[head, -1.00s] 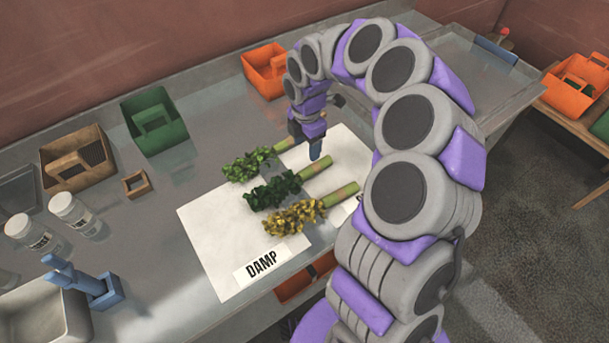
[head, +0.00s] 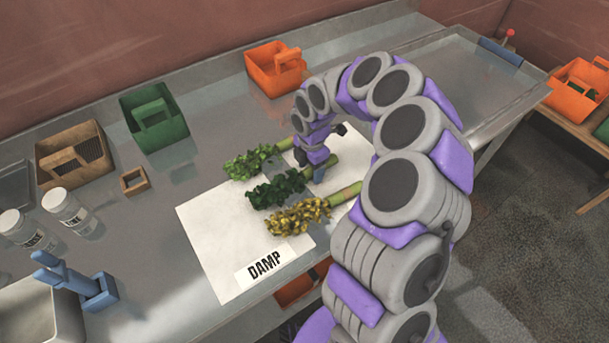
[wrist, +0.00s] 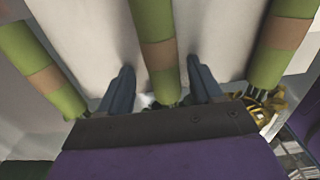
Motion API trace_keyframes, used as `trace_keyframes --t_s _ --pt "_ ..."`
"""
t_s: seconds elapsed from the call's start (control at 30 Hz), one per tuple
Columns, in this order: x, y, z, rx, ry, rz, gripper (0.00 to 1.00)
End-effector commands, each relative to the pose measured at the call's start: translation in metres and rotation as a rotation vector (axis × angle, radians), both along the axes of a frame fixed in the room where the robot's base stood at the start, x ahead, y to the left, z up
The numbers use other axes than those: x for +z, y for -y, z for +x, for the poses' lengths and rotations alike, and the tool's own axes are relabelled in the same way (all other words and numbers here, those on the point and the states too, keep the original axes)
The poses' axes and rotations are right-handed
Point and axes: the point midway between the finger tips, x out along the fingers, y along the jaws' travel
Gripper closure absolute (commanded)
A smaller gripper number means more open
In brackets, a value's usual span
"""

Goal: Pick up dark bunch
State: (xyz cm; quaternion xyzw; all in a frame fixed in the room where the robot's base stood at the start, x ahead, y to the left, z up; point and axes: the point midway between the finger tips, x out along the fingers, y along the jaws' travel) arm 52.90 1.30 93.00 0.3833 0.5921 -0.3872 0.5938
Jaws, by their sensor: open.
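Three bunches with thick green stems lie side by side on a white sheet (head: 215,240) marked DAMP. The dark green bunch (head: 277,190) is in the middle, between a lighter green bunch (head: 248,163) and a yellow bunch (head: 298,216). My gripper (head: 320,174) is low at the dark bunch's stem. In the wrist view, my gripper (wrist: 162,88) is open, with its blue fingers on either side of the middle stem (wrist: 157,45) and a gap to each. The other two stems lie outside the fingers. The dark leaves are mostly hidden in the wrist view.
An orange bin (head: 272,70), a green bin (head: 153,117) and a brown crate (head: 70,155) stand along the back of the metal bench. A small wooden frame (head: 134,180), white jars (head: 67,208) and a blue tool (head: 75,280) are at left. Neighbouring stems lie close to my fingers.

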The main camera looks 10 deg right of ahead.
Motion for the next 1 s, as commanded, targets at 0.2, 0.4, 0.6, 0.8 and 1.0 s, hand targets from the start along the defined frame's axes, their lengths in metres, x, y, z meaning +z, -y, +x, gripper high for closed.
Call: trace_keyframes --t_s 0.2,0.4,0.6,0.8,1.0 --pt "0.0012 0.0029 0.0001 -0.001 0.001 0.003 0.41" --pt "0.0011 0.0001 0.0 0.0 -0.001 -0.001 0.6" --pt "0.0011 -0.0011 0.0001 0.0 0.0 -0.002 0.79" --pt "0.0009 0.0003 0.0 0.0 -0.001 0.0 0.87" --pt "0.0081 0.0014 0.0004 0.0 0.0 0.0 0.87"
